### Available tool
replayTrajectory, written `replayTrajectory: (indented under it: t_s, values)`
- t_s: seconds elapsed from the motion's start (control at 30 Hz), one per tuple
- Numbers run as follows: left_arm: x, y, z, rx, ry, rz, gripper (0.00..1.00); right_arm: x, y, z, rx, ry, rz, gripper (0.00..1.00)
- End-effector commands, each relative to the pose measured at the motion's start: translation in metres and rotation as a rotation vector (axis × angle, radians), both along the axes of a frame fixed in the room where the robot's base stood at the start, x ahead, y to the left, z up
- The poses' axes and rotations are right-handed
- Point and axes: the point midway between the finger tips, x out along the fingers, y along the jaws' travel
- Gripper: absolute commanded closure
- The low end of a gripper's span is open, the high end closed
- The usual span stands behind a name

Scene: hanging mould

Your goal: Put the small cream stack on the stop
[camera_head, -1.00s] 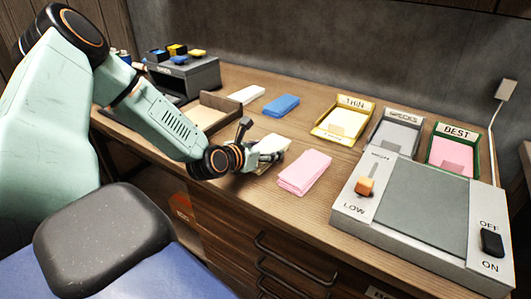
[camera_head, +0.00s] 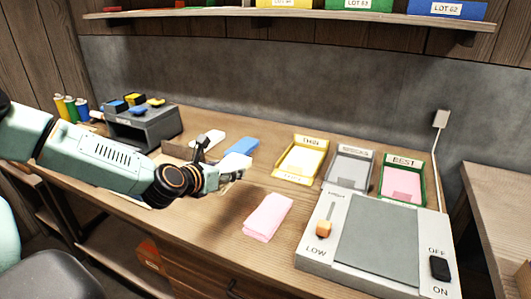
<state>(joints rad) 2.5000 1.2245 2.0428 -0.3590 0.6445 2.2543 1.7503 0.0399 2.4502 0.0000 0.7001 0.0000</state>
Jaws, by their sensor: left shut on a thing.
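My left gripper (camera_head: 217,176) is shut on a small cream stack (camera_head: 235,165) and holds it over the bench, behind and left of a folded pink stack (camera_head: 268,217). The fingers and wrist hide part of the cream stack. A white stack (camera_head: 210,138) and a blue stack (camera_head: 241,146) lie just behind the gripper. A wooden tray (camera_head: 176,149) is mostly hidden behind my left arm. I cannot tell which thing is the stop. My right gripper is not in view.
A grey machine (camera_head: 376,239) with a slider and switch stands at the front right. Behind it are yellow (camera_head: 302,158), grey (camera_head: 347,166) and green (camera_head: 402,178) labelled trays. A dark grey box (camera_head: 145,128) stands at the left. A shelf (camera_head: 290,17) runs above.

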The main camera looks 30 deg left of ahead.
Motion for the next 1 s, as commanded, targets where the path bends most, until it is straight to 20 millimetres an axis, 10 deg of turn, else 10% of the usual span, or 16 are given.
replayTrajectory:
  t_s: [0.37, 1.0]
  values:
    - [0.001, -0.003, 0.002, 0.003, 0.000, 0.009, 0.70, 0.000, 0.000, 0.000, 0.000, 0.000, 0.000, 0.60]
    - [-0.052, -0.180, 0.022, -0.001, 0.003, -0.642, 0.70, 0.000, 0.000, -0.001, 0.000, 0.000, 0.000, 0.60]
